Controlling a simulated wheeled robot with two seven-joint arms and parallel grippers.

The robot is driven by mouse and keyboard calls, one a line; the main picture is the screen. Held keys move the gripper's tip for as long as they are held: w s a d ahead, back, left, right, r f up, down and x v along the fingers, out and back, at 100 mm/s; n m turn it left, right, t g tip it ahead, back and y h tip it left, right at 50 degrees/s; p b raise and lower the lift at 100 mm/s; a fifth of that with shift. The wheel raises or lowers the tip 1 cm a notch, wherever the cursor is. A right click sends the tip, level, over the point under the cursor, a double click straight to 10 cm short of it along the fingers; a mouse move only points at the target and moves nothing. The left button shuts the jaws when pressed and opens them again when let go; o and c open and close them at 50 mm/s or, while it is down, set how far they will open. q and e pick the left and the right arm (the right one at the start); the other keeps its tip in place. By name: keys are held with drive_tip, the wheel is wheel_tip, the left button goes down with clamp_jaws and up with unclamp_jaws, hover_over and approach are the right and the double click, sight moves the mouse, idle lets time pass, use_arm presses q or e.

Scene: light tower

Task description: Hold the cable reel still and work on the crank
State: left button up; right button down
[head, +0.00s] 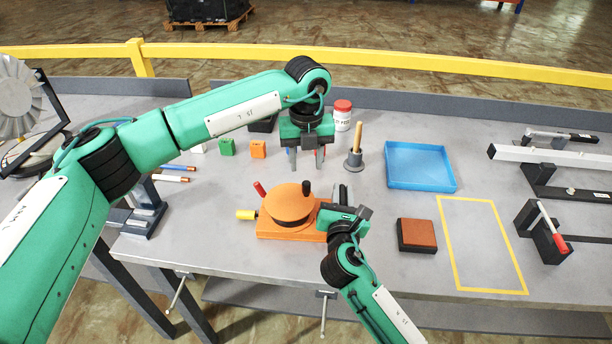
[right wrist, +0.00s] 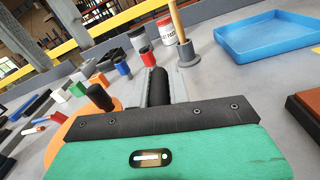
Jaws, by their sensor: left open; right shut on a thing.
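The cable reel is an orange disc (head: 290,204) on an orange base near the table's front edge. A black upright knob (head: 306,188) stands at the disc's rim and also shows in the right wrist view (right wrist: 100,97). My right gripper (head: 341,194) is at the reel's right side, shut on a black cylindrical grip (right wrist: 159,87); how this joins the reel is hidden. My left gripper (head: 306,165) is open and empty, pointing down behind the reel, apart from it.
A grey stand with a wooden rod (head: 355,150) and a red-lidded jar (head: 342,113) stand behind the reel. A blue tray (head: 420,182) lies behind right. A brown-topped block (head: 417,235) sits right of my right gripper, beside a yellow-outlined area (head: 482,245). Small blocks lie behind left.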

use_arm(q)
drive_tip(key=shift+r, duration=2.1)
use_arm(e)
drive_tip(key=c, duration=1.2)
unclamp_jaws()
drive_tip(key=shift+c, duration=0.2)
drive_tip(key=shift+s, duration=0.1)
